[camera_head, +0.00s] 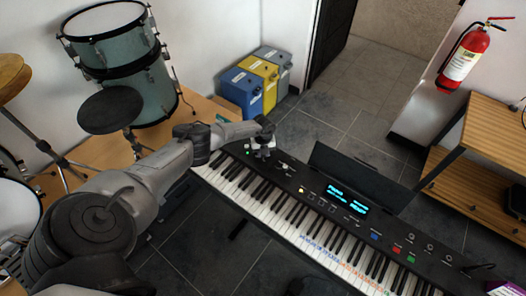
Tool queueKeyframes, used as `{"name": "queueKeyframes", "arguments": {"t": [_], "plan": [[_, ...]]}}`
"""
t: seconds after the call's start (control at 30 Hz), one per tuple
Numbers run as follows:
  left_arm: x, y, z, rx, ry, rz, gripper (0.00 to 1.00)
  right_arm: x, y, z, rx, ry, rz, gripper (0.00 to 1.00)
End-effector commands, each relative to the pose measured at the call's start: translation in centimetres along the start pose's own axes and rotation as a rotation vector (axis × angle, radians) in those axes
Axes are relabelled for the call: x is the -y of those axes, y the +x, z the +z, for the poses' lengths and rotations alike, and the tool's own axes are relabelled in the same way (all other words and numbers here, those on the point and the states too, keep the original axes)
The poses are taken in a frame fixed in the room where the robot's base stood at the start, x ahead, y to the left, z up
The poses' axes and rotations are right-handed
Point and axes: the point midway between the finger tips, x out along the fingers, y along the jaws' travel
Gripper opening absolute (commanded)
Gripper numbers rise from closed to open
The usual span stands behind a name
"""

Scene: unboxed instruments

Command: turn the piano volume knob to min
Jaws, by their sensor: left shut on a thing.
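The black digital piano (325,194) runs diagonally from the middle to the lower right, with a lit blue display on its panel. My left arm comes in from the left, and its gripper (264,152) is down at the left end of the piano's control panel. It is shut on a small knob there, which appears to be the volume knob. The gripper mostly hides the knob, so its pointer setting cannot be read. My right gripper is not in view.
A drum set (120,60) stands at the upper left. Blue, yellow and grey bins (262,72) stand by the wall. A fire extinguisher (466,58) hangs at the upper right above a wooden shelf (470,185). Open tiled floor lies behind the piano.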

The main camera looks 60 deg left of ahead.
Motion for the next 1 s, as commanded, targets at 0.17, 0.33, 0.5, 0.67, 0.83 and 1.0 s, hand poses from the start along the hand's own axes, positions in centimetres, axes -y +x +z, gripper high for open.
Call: {"name": "queueKeyframes", "arguments": {"t": [0.17, 0.33, 0.5, 0.67, 0.83, 1.0], "plan": [[0.11, -0.14, -0.02, -0.002, -0.015, -0.002, 0.01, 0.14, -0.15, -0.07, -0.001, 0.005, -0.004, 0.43], [0.11, -0.12, -0.01, -0.002, -0.016, -0.002, 0.01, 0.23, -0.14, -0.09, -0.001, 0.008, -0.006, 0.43], [0.10, -0.12, -0.01, -0.002, -0.016, -0.002, 0.01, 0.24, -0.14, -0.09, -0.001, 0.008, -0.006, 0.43], [0.08, -0.10, 0.00, -0.001, -0.016, -0.002, 0.39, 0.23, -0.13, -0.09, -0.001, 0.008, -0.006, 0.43], [0.03, -0.05, 0.00, -0.001, -0.015, -0.001, 0.50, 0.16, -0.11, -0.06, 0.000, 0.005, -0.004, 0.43], [0.01, -0.06, 0.01, 0.000, -0.015, -0.001, 0.50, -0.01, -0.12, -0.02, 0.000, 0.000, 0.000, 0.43]]}}
